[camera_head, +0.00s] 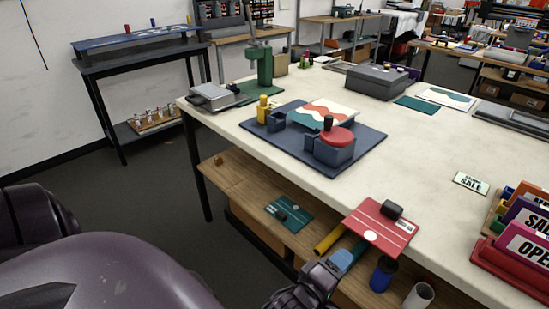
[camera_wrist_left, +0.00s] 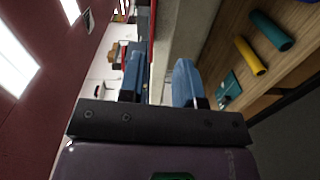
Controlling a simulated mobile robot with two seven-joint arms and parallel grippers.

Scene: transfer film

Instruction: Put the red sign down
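The red sign (camera_head: 376,233), a flat plate with white markings and a black block (camera_head: 391,209) on it, lies across the table's front edge, its near side overhanging. My left gripper (camera_head: 343,262) is at its near left edge, outside the table. In the left wrist view the blue fingers (camera_wrist_left: 158,80) stand apart. A thin red strip, apparently the sign edge-on (camera_wrist_left: 152,45), runs between them with visible gaps, so it does not look clamped. Whether the sign rests fully on the tabletop is hard to tell. My right gripper is not in view.
The white table (camera_head: 430,150) has free room behind the sign. A blue-grey board (camera_head: 365,160) with a red-topped block stands at back left. A small SALE card (camera_head: 470,183) and a sign rack (camera_head: 510,262) are at right. A wooden shelf (camera_head: 245,195) with coloured tubes lies below.

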